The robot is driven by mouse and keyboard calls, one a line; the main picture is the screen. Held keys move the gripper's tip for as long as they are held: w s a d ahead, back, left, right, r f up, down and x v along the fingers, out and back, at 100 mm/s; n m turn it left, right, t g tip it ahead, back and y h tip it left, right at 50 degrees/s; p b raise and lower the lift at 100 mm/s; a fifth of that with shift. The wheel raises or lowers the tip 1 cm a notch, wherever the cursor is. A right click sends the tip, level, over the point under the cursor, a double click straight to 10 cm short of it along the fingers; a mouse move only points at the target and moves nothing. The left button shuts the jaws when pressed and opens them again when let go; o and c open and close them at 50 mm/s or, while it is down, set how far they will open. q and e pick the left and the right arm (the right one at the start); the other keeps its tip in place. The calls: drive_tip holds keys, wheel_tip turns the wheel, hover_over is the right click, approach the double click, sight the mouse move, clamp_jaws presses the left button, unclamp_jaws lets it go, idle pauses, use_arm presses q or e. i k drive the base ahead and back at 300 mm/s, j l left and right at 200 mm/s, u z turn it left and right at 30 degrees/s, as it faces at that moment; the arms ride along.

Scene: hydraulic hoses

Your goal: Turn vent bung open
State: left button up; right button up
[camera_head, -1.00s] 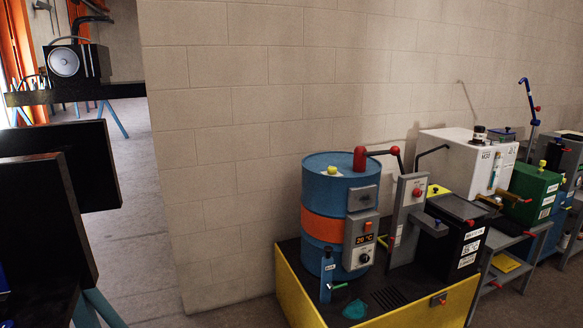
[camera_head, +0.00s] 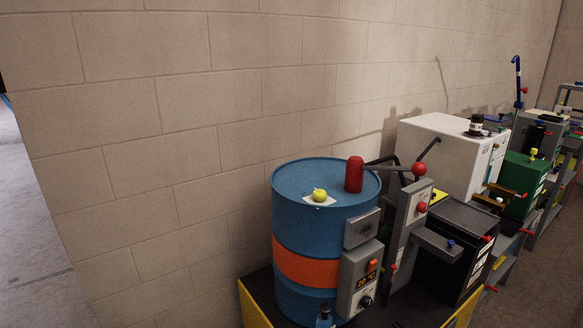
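A blue drum (camera_head: 300,229) with an orange band (camera_head: 305,268) stands in the lower middle of the head view. On its top, a small yellow-green knob (camera_head: 319,195) sits on a pale square plate; it looks like the vent bung. I cannot tell from here whether it is open or shut. A red cylinder (camera_head: 354,174) stands on the drum top to the right of the knob. Neither of my grippers is in view.
The drum stands on a yellow-sided platform (camera_head: 252,308) against a block wall (camera_head: 150,120). A grey post with a red-ball lever (camera_head: 419,168) stands close right of the drum. A white cabinet (camera_head: 440,155) and other machines line the wall. Bare floor shows at far left.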

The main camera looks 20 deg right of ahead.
sight(318, 195)
drive_tip(key=i+z, duration=0.15)
drive_tip(key=i, duration=0.3)
drive_tip(key=i+j+z, duration=0.2)
drive_tip(key=i, duration=0.25)
drive_tip(key=i+j+z, duration=0.15)
drive_tip(key=i, duration=0.3)
drive_tip(key=i+j+z, duration=0.15)
drive_tip(key=i, duration=0.3)
